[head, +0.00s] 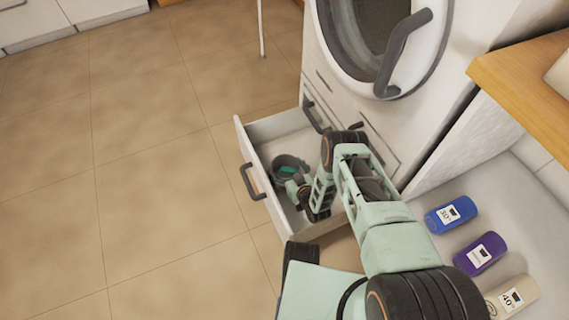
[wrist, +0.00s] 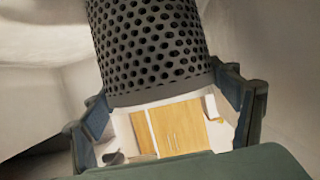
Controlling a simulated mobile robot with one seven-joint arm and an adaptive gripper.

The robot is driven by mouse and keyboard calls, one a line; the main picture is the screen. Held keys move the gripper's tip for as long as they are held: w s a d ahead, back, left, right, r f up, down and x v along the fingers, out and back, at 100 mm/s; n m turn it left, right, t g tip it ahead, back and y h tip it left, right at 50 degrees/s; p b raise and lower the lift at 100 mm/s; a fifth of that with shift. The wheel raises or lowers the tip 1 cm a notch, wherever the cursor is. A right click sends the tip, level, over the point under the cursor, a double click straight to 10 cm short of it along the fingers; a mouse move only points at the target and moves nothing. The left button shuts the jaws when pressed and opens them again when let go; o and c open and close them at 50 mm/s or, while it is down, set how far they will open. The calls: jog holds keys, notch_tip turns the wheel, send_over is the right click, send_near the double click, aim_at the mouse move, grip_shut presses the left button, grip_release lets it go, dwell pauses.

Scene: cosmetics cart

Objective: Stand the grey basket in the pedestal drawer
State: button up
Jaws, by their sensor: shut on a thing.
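In the wrist view the basket's dark perforated wall (wrist: 155,45) fills the top middle, between the fingers. My gripper (head: 296,186) reaches down into the drawer and is shut on the basket; its fingers also show in the wrist view (wrist: 168,98). The basket's underside is hidden, so I cannot tell whether it touches the drawer floor.
The washing machine (head: 337,75) stands above the drawer, its round door at the top. The tiled floor at left is clear.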

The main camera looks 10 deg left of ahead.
jog(key=shift+f, duration=0.15)
jog(key=shift+f, duration=0.15)
jog(key=o, duration=1.5)
jog(key=shift+r, duration=0.2)
